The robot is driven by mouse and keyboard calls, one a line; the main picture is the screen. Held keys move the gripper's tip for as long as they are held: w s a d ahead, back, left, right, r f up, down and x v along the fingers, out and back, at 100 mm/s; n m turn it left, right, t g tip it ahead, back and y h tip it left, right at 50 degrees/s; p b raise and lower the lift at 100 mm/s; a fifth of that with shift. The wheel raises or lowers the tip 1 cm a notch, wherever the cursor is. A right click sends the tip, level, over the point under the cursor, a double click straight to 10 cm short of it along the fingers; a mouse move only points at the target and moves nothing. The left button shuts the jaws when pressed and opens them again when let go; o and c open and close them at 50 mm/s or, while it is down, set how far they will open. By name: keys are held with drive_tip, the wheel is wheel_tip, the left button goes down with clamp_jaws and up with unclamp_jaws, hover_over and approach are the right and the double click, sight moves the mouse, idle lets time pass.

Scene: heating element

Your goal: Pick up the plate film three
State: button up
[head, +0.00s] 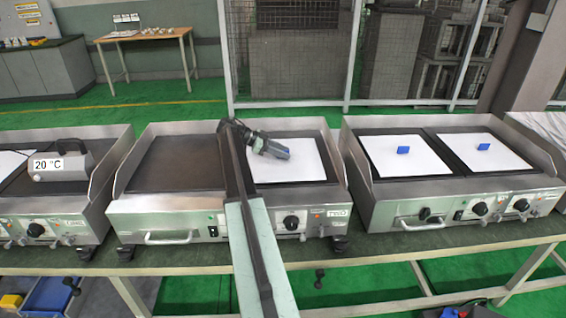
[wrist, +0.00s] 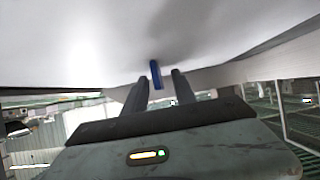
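A white plate film (head: 300,168) lies on the right half of the middle griddle; its white surface also fills the top of the wrist view (wrist: 90,45). Its blue tab (wrist: 155,74) stands up from the sheet. My gripper (wrist: 160,75) has its two dark fingers apart, one on each side of the tab, with visible gaps. In the head view my gripper (head: 283,153) is over the film's middle and hides most of the tab. Two more white films with blue tabs (head: 403,150) (head: 484,147) lie on the right griddle. No number shows on any film.
The middle griddle's left half (head: 172,165) is bare and dark. Raised metal walls edge each griddle. A wire fence stands behind.

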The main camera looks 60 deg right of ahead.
clamp_jaws()
drive_tip(key=shift+r+p, duration=0.6)
drive_tip(key=shift+p, duration=0.1)
wheel_tip(320, 180, up, 3)
drive_tip(key=p, duration=0.3)
drive_tip(key=shift+r, duration=0.15)
drive_tip(key=w+a, duration=0.1)
drive_tip(key=a, duration=0.4)
drive_tip(key=w+a, duration=0.2)
drive_tip(key=a, duration=0.3)
drive_tip(key=w+a+p, duration=0.1)
drive_tip(key=a, duration=0.4)
drive_tip(key=shift+w+a+r, duration=0.15)
drive_tip(key=shift+a+r, duration=0.05)
drive_tip(key=shift+r, duration=0.05)
